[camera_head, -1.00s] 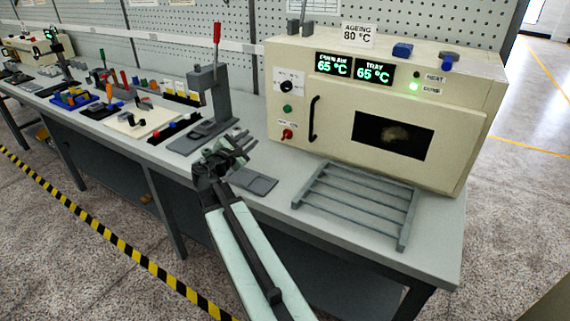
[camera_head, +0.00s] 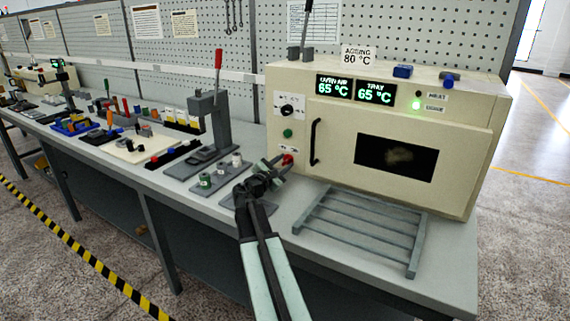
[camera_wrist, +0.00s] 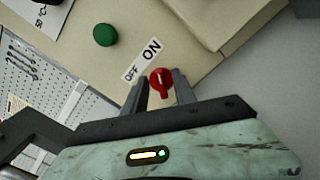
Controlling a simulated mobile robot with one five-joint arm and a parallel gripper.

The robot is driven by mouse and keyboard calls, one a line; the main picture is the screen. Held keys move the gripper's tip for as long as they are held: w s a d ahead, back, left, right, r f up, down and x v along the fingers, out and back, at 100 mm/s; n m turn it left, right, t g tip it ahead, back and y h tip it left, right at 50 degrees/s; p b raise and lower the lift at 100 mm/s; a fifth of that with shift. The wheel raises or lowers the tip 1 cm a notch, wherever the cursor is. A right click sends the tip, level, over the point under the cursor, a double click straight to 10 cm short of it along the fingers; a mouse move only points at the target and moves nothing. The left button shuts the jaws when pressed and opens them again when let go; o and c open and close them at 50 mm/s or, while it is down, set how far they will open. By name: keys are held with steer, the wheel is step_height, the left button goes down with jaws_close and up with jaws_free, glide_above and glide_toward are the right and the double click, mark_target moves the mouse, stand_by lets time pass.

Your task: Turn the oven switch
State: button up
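The oven switch is a small red knob (camera_head: 288,159) low on the left of the cream oven's front. In the wrist view the red knob (camera_wrist: 160,80) sits just below a label (camera_wrist: 143,60) reading OFF and ON. Which of the two it points to I cannot tell. My gripper (camera_head: 277,165) is right at the knob in the head view. In the wrist view my gripper (camera_wrist: 161,88) has its two fingers apart, one on each side of the knob, with narrow gaps; contact is not clear.
The cream oven (camera_head: 470,150) shows 65 °C on both displays, with a green lamp lit. A green button (camera_head: 288,133) and black dial (camera_head: 287,110) are above the knob. A grey rack (camera_head: 360,228) lies in front. A press (camera_head: 212,125) and spindle plate (camera_head: 208,182) stand left.

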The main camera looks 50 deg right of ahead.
steer(key=shift+d, duration=0.15)
steer(key=shift+c, duration=0.3)
jaws_close()
steer(key=shift+w+n, duration=0.1)
steer(key=shift+n, duration=0.3)
steer(key=n, duration=0.2)
steer(key=shift+w+r+n, duration=0.1)
steer(key=shift+n, duration=0.3)
steer(key=n, duration=0.3)
steer(key=shift+w+n, duration=0.2)
steer(key=shift+n, duration=0.1)
steer(key=n, duration=0.6)
steer(key=shift+w+a+n, duration=0.2)
steer(key=shift+w+n, duration=0.15)
steer(key=shift+n, duration=0.05)
steer(key=shift+o, duration=0.3)
jaws_free()
